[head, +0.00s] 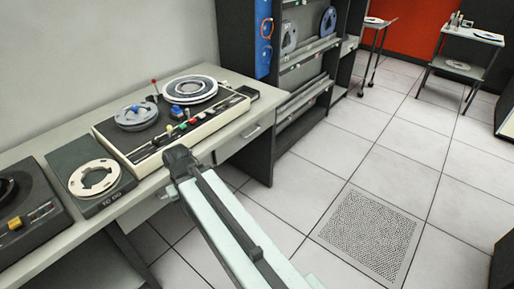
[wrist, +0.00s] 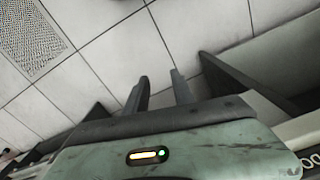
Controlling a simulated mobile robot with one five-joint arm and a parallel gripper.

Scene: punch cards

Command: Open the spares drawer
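A desk drawer (head: 246,139) with a pale front and a small bar handle (head: 251,131) sits under the desktop, right of my arm in the head view. It looks shut. No label on it is readable, so I cannot tell if it is the spares drawer. My gripper (wrist: 159,76) shows in the wrist view with two dark fingers apart and nothing between them, over floor tiles. In the head view the dark end of my arm (head: 178,160) is at the desk's front edge, left of the handle; the fingertips are hidden there.
The desk (head: 225,77) carries a tape machine (head: 170,112), a "TO DO" tray with a reel (head: 94,178) and a dark device (head: 22,215). A dark rack (head: 305,70) stands beyond. The tiled floor (head: 310,170) right of the desk is clear.

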